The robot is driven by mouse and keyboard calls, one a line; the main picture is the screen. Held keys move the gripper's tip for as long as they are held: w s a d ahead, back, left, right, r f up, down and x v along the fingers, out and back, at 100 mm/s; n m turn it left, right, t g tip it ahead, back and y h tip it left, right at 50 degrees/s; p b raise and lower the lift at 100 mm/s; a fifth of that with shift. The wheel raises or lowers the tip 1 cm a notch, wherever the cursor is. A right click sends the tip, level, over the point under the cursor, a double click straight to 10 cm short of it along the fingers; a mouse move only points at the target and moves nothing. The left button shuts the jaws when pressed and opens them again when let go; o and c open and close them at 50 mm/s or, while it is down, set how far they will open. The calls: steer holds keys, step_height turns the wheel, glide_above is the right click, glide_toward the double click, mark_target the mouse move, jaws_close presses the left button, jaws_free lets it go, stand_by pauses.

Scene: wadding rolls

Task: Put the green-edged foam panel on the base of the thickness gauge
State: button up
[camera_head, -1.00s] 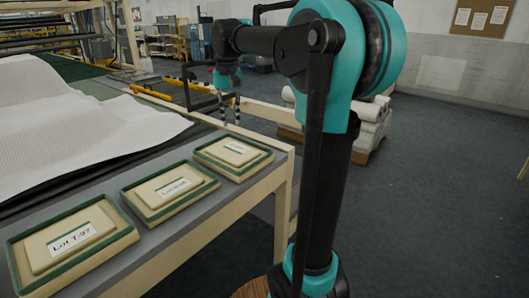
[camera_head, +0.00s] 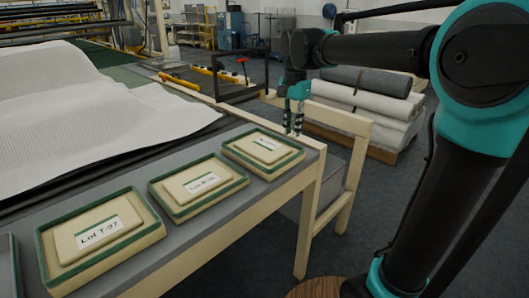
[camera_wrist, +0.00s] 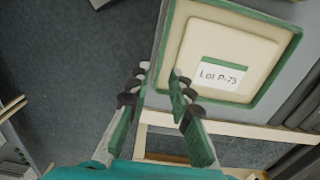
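Three cream pieces with green edging lie in a row on the grey-topped table: a near one (camera_head: 100,238) labelled "Lot T-97", a middle one (camera_head: 200,188), its label too small to read surely, and a far one (camera_head: 264,151). Each shows a raised cream block with a label. The far one reads "Lot P-75" in the wrist view (camera_wrist: 222,45). I cannot tell which is the panel meant. My gripper (camera_head: 292,120) is open and empty, beside the far piece near the table end; its fingertips (camera_wrist: 160,78) show apart in the wrist view. I cannot make out the thickness gauge.
White quilted wadding (camera_head: 95,110) covers the table's left side. Wadding rolls (camera_head: 365,95) are stacked on a pallet behind the table end. A dark frame with a red part (camera_head: 243,62) stands beyond.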

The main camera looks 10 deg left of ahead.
mark_target(288, 158)
steer(key=f, duration=1)
steer(key=shift+a+f, duration=0.15)
steer(key=shift+a, duration=0.15)
jaws_close()
